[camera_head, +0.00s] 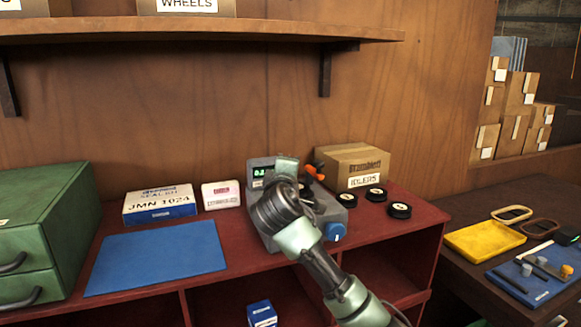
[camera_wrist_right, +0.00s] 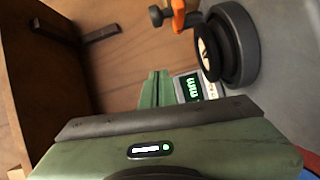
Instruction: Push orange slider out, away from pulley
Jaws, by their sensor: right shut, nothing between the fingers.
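The orange slider (camera_head: 315,171) shows at the back right of a grey device with a green-lit display. In the right wrist view the slider (camera_wrist_right: 178,16) is at the top edge, partly cut off, just left of the black pulley (camera_wrist_right: 228,45). In the head view the pulley is mostly hidden behind my right arm. My right gripper (camera_wrist_right: 155,88) is shut and empty. Its fingers lie in front of the display, apart from the slider in the picture; their depth gap is unclear. My left gripper is not in view.
The device's blue knob (camera_head: 336,232) is at its front right. An idlers box (camera_head: 355,165) stands close behind the device. Several black wheels (camera_head: 375,194) lie to its right. A blue mat (camera_head: 155,258) and a green drawer cabinet (camera_head: 45,230) are at left.

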